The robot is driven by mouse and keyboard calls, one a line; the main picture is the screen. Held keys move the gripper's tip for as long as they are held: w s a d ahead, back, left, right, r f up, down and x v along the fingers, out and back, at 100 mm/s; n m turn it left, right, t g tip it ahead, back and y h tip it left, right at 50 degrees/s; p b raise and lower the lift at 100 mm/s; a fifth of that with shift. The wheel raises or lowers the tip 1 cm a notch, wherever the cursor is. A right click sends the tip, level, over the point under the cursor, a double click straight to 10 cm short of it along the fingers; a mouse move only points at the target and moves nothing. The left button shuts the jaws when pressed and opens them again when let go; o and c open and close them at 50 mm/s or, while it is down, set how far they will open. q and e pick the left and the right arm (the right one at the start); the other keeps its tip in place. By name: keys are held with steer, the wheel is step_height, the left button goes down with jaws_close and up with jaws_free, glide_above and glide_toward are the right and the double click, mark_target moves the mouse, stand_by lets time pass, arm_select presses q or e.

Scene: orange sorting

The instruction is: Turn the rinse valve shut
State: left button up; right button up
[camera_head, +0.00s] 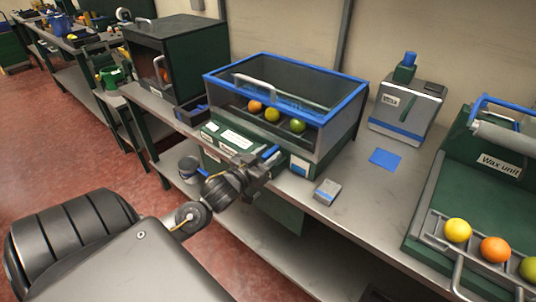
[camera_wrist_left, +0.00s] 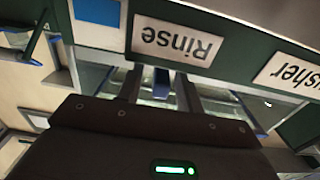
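The rinse valve's blue handle (camera_head: 270,152) shows at the front of the blue-rimmed washer (camera_head: 345,130). My left gripper (camera_head: 262,165) is right at it, and its dark fingers hide part of the valve. In the left wrist view the fingers (camera_wrist_left: 161,92) stand apart, with the blue handle (camera_wrist_left: 161,80) between them. A narrow gap seems to show beside the handle; contact is not clear. The "Rinse" label (camera_wrist_left: 177,39) appears upside down just beyond the fingers. My right gripper is not in view.
The washer holds several fruits behind its clear front. A small grey box (camera_head: 327,191) and a blue square (camera_head: 385,158) lie on the bench right of my gripper. The wax unit (camera_head: 440,205) stands farther right. A dark green cabinet (camera_head: 190,50) stands on the left.

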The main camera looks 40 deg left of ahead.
arm_select(q)
steer(key=shift+c, duration=0.3)
jaws_close()
